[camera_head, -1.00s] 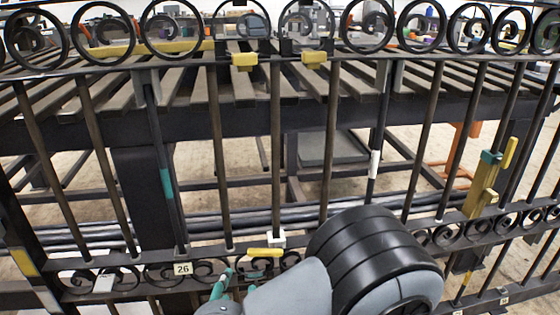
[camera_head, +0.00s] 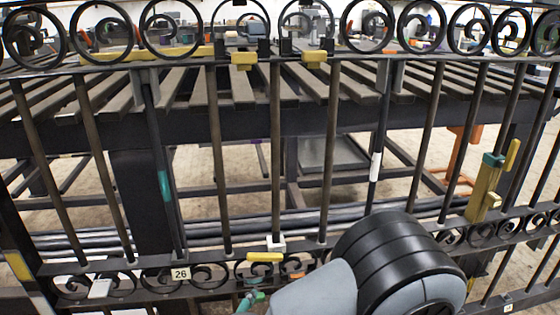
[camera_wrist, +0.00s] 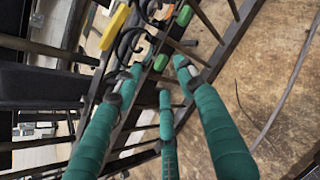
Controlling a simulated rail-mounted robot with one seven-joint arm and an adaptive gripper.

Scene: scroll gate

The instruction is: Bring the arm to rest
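My gripper (camera_wrist: 158,72) shows in the wrist view as green-wrapped fingers with dark joints. Their tips stand apart with nothing held between them. Beyond the tips are dark scroll ironwork (camera_wrist: 130,42) and bars of the gate, with a yellow piece (camera_wrist: 114,27) near the top. In the head view my grey and black arm (camera_head: 395,265) is at the bottom, right of centre, in front of the gate's lower scroll band (camera_head: 215,275). Only a small green part of the gripper (camera_head: 250,301) shows at the bottom edge. I cannot tell whether anything touches the gate.
The black gate (camera_head: 218,160) spans the head view, with a slatted bench (camera_head: 330,90) behind it. A yellow latch-like block (camera_head: 484,188) with a teal top is at the right. A tag reading 26 (camera_head: 181,274) sits on the lower band. Bare floor (camera_wrist: 270,80) lies right in the wrist view.

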